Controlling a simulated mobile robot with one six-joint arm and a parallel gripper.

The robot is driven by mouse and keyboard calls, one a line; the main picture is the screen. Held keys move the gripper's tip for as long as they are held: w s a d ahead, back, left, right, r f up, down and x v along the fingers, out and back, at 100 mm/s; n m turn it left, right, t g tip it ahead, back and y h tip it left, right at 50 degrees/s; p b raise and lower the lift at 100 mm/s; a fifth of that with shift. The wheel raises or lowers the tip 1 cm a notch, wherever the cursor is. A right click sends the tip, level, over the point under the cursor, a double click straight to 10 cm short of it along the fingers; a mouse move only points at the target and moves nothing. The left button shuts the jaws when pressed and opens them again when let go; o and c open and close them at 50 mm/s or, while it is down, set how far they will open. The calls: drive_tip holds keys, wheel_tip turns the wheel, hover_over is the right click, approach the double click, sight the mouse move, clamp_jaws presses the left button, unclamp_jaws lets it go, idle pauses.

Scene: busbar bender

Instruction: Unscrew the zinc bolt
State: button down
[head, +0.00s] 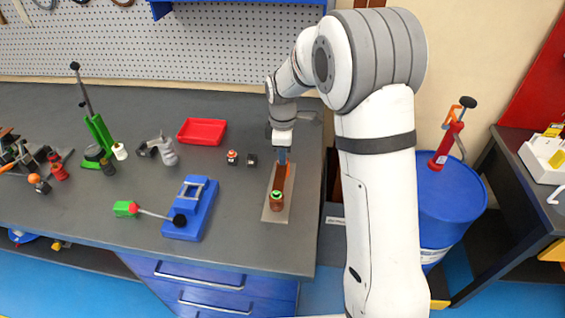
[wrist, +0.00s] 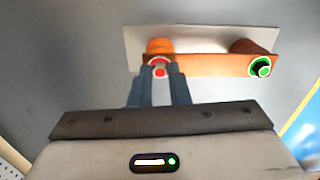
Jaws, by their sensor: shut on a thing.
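The busbar bender is a light grey plate (head: 291,206) with an orange bar (head: 281,180) across it, near the bench's right edge. In the wrist view the orange bar (wrist: 208,65) joins two round orange posts. My gripper (head: 282,157) points down at the bar's far end. In the wrist view my gripper (wrist: 159,73) has its two blue-grey fingers shut on the zinc bolt (wrist: 158,66), a pale head with red markings. The fingers hide the bolt in the head view. A black bolt with a green ring (wrist: 260,67) sits at the bar's other end.
On the dark bench (head: 125,220), a red tray (head: 202,132) and two small cylinders (head: 242,158) lie left of my gripper. A blue tool (head: 191,208) stands nearer the front. A blue drum (head: 447,205) is right of the bench.

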drive_tip(key=n, duration=0.5)
drive_tip(key=shift+n, duration=0.4)
drive_tip(key=n, duration=0.4)
drive_tip(key=shift+n, duration=0.9)
drive_tip(key=n, duration=0.5)
drive_tip(key=shift+n, duration=0.3)
